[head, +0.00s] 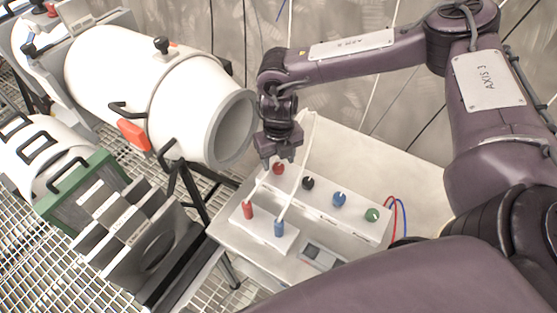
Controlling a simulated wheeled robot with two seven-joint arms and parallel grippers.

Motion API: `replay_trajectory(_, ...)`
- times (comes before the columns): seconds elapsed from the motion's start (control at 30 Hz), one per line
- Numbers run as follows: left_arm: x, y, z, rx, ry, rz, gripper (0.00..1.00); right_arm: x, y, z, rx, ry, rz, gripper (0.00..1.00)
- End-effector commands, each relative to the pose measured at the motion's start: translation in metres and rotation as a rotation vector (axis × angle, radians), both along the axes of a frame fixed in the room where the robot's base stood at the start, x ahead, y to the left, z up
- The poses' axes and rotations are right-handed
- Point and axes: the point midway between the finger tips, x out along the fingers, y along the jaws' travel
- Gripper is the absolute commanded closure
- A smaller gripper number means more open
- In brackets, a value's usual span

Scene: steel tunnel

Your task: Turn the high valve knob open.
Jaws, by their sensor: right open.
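A white valve box (335,222) on the table carries a row of knobs. From left to right they are a red knob (279,168), a black knob (308,183), a blue knob (339,199) and a green knob (372,215). I cannot read the labels, so I cannot tell which is the high valve knob. My right gripper (276,165) reaches in from the right and points down, open, close to the red knob at the left end of the row. Whether a finger touches the knob is unclear. My left gripper is not in view.
A white plate in front holds a red plug (248,210) and a blue plug (279,228) with light cables rising past the box. A small meter (322,255) lies beside it. The tabletop (390,165) behind the box is clear.

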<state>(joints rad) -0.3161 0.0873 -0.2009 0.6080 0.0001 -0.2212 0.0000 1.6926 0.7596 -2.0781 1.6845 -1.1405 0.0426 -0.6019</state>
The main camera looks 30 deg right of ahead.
Motion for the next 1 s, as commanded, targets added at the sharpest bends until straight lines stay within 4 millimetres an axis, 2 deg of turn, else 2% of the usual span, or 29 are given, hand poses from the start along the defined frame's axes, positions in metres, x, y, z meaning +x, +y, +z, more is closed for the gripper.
replay_trajectory(0.1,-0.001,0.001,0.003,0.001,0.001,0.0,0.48,0.0,0.0,-0.015,-0.002,0.002,0.0,0.48)
replay_trajectory(0.2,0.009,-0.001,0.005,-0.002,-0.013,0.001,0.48,0.0,0.0,-0.023,-0.001,0.0,-0.001,0.48)
replay_trajectory(0.37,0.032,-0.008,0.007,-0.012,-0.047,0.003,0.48,0.0,0.0,-0.026,0.0,-0.001,-0.001,0.48)
replay_trajectory(0.5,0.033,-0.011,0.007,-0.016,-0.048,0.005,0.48,0.0,0.0,-0.026,0.0,-0.001,-0.001,0.48)
replay_trajectory(0.83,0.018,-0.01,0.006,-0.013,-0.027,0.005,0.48,0.0,0.0,-0.026,0.0,-0.001,-0.001,0.9)
replay_trajectory(0.87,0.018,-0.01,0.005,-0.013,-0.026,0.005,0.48,0.0,0.0,-0.026,0.0,-0.001,-0.001,0.93)
replay_trajectory(1.0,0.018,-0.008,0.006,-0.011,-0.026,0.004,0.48,0.0,0.0,-0.025,0.0,-0.001,-0.006,0.93)
